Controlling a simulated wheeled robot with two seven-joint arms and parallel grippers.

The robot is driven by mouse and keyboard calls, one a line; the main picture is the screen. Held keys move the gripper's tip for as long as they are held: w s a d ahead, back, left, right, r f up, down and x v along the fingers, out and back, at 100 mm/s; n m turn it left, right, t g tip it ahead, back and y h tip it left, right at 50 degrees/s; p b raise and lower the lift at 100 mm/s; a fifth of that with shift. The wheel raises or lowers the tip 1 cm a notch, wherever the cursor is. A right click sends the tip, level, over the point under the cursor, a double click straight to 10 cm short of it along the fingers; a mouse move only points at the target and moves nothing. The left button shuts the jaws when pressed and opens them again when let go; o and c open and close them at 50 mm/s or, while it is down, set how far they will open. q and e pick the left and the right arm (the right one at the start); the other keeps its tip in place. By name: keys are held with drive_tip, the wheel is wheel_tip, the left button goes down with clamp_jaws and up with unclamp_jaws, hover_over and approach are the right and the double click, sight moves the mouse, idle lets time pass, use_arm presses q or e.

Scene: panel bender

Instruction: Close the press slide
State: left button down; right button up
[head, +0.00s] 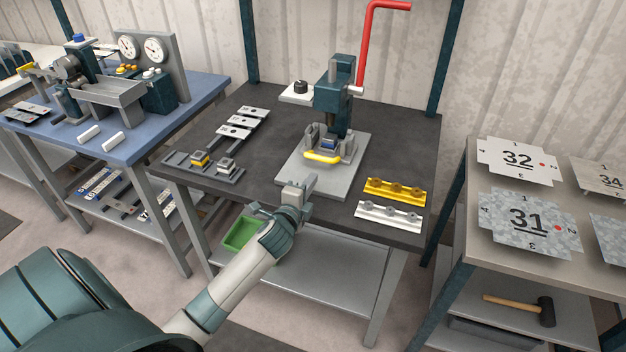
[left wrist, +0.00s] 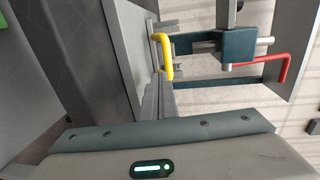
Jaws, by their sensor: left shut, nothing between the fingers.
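The teal press (head: 336,98) stands on a light grey base plate (head: 338,184) on the dark table, with its red lever (head: 366,50) raised. The press slide's yellow handle (head: 322,157) faces me at the front, below the press head. My left gripper (head: 304,187) is shut and empty, in front of and a little left of the handle, apart from it in the head view. In the left wrist view the yellow handle (left wrist: 167,56) lies just beyond my fingertips (left wrist: 160,94); whether they touch cannot be told. The red lever (left wrist: 284,68) also shows there. My right gripper is out of view.
Yellow (head: 395,190) and white (head: 388,214) slotted bars lie at the table's right front. Grey plates (head: 234,131) and a block fixture (head: 203,166) lie at the left. A green bin (head: 240,233) is below. A numbered-plate table (head: 482,257) stands at right.

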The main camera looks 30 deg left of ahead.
use_arm(q)
drive_tip(key=shift+s, duration=0.4)
drive_tip(key=b+v, duration=0.1)
drive_tip(key=v, duration=0.5)
drive_tip(key=shift+s+d+r+b, duration=0.15)
drive_tip(key=shift+s+d+b, duration=0.15)
drive_tip(key=shift+s, duration=0.3)
